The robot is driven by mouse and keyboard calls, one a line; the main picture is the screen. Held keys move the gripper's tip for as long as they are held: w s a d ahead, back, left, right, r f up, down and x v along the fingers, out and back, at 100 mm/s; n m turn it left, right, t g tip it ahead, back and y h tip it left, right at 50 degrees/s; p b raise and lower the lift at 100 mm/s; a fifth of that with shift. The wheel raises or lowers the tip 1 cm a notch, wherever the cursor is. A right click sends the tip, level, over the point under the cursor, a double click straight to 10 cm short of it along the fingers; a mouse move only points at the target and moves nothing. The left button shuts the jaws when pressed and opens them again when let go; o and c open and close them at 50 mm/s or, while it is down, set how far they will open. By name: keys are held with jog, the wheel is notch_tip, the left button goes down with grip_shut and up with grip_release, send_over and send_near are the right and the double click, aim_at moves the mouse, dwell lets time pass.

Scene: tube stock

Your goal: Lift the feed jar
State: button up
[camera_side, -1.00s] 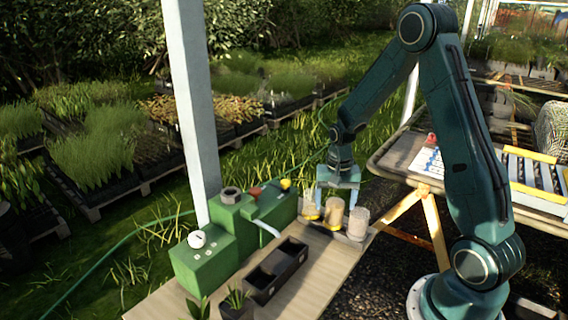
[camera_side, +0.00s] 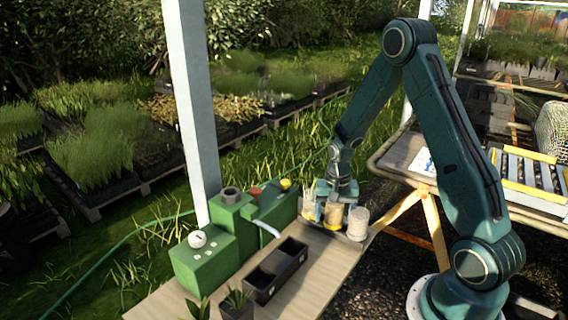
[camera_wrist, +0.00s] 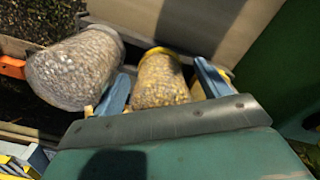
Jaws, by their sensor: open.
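A clear jar of tan pellets with a yellow rim (camera_side: 332,216) stands on the wooden bench, the middle one of three jars; I take it as the feed jar. It also shows in the wrist view (camera_wrist: 160,82). My gripper (camera_side: 335,206) points down over it with blue fingers on either side. In the wrist view my gripper (camera_wrist: 162,72) is open, with the jar between the fingers. Gaps to the jar are small, and I cannot tell whether either finger touches it. The gripper body hides part of the jar.
A jar of greyish pellets (camera_wrist: 75,68) stands close beside one finger, also at the right of the row in the side view (camera_side: 358,225). Another jar (camera_side: 309,209) stands on the left. A green machine (camera_side: 205,258) and a black divided tray (camera_side: 276,272) share the bench.

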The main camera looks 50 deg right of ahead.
jog(key=c, duration=1.1)
jog(key=shift+c, duration=0.2)
jog(key=shift+r, duration=0.15)
notch_tip(320, 180, up, 20)
jog(key=shift+w, duration=0.1)
dwell(0.4)
